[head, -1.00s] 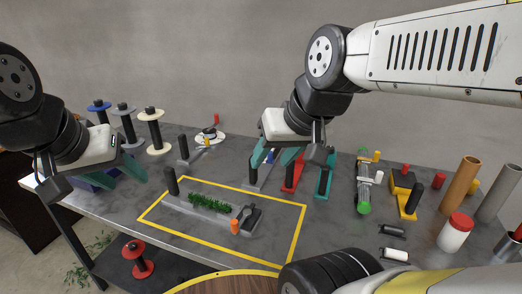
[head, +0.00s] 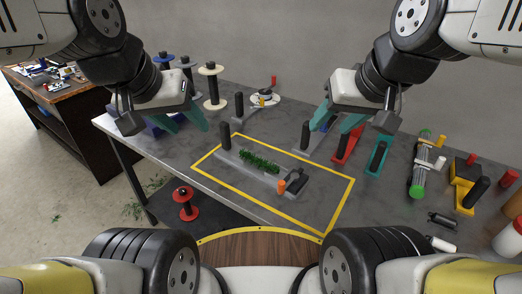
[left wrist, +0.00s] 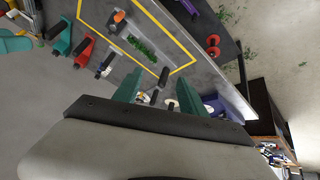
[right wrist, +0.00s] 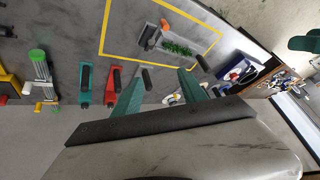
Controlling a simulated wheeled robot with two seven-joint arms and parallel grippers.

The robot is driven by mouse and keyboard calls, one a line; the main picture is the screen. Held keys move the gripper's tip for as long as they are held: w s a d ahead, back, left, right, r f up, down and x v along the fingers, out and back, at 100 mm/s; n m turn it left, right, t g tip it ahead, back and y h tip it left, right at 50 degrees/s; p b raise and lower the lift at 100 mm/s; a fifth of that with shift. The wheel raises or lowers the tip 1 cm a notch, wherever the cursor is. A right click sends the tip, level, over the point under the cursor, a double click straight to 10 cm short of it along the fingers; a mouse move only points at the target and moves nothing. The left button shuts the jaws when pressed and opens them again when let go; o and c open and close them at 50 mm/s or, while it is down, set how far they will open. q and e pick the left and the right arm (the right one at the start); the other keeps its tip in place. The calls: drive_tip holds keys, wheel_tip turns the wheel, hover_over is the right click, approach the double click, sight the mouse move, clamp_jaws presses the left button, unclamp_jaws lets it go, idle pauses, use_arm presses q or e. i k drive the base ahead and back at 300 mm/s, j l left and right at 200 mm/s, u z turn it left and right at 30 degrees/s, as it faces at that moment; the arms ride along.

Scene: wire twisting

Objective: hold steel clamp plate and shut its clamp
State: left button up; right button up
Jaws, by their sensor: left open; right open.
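The steel clamp plate (head: 236,157) is the long grey plate lying inside the yellow outline. It has a black post at its left end, green strands along its middle and a black-levered clamp (head: 296,178) with an orange knob (head: 282,186) at its right end. Whether the clamp is shut, I cannot tell. It also shows in the left wrist view (left wrist: 126,31) and right wrist view (right wrist: 160,42). My left gripper (head: 190,122) is open and empty, above the table's back left. My right gripper (head: 338,122) is open and empty, behind and right of the plate, above other handled plates.
Another grey plate with a black post (head: 305,137), a red plate (head: 347,145) and a teal plate (head: 377,157) stand near my right gripper. Spools (head: 211,86) stand at the back left. A green-ended tool (head: 417,190) lies right. The front part of the yellow outline (head: 292,220) is clear.

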sight(282, 187)
drive_tip(key=j+z, duration=0.1)
drive_tip(key=z, duration=0.3)
drive_tip(key=j+z, duration=0.1)
drive_tip(key=z, duration=0.25)
drive_tip(key=j+z, duration=0.1)
drive_tip(key=z, duration=0.3)
drive_tip(key=k+j+z, duration=0.1)
drive_tip(key=j+z, duration=0.15)
drive_tip(key=j, duration=0.15)
drive_tip(key=k+j+z, duration=0.4)
drive_tip(key=j+z, duration=0.15)
drive_tip(key=j, duration=0.25)
drive_tip(key=k+j, duration=0.2)
drive_tip(key=j, duration=0.15)
drive_tip(key=k+j, duration=0.25)
drive_tip(key=j, duration=0.15)
drive_tip(key=z, duration=0.05)
